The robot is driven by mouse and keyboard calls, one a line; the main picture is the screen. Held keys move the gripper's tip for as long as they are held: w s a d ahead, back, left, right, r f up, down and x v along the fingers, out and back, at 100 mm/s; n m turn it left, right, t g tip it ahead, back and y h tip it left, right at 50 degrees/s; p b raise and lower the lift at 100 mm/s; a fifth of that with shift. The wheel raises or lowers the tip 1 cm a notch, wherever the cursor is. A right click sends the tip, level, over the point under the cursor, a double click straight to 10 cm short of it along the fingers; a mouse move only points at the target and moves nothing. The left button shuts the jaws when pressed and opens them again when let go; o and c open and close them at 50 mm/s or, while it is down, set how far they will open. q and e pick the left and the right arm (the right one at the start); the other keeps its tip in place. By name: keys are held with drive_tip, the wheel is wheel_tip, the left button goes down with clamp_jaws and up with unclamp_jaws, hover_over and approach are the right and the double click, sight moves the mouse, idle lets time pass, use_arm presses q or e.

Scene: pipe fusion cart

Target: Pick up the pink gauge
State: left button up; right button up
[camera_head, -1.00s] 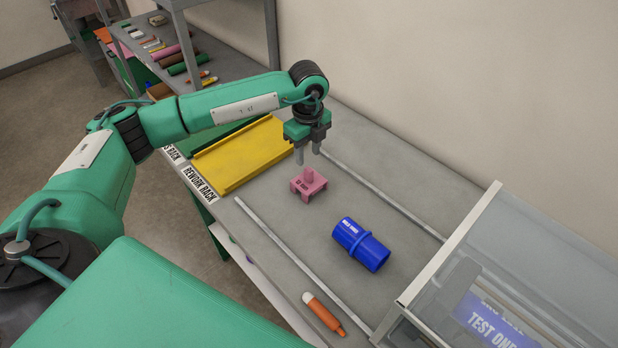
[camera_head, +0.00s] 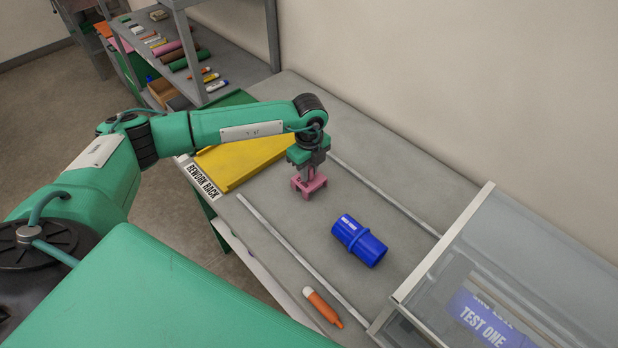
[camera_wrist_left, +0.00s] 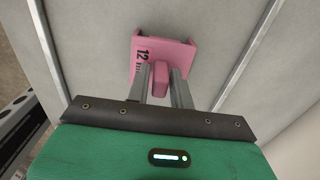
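The pink gauge (camera_head: 309,188) stands on the grey bench top between two metal rails, with a block-like base and a raised knob. My left gripper (camera_head: 307,174) is directly above it, pointing down, its fingers lowered around the knob. In the left wrist view, the pink gauge (camera_wrist_left: 161,52) shows its dark "12" marking. There the two fingers of my left gripper (camera_wrist_left: 160,82) stand on either side of the knob, with narrow gaps visible, so they look open. The gauge rests on the bench. My right gripper is not in view.
A blue pipe coupling (camera_head: 359,241) lies to the right of the gauge. An orange marker (camera_head: 323,306) lies near the front edge. A yellow tray (camera_head: 236,165) sits behind left, and a clear-sided bin (camera_head: 480,270) stands at right. Metal rails (camera_head: 290,250) flank the gauge.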

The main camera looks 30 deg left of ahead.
use_arm(q)
clamp_jaws()
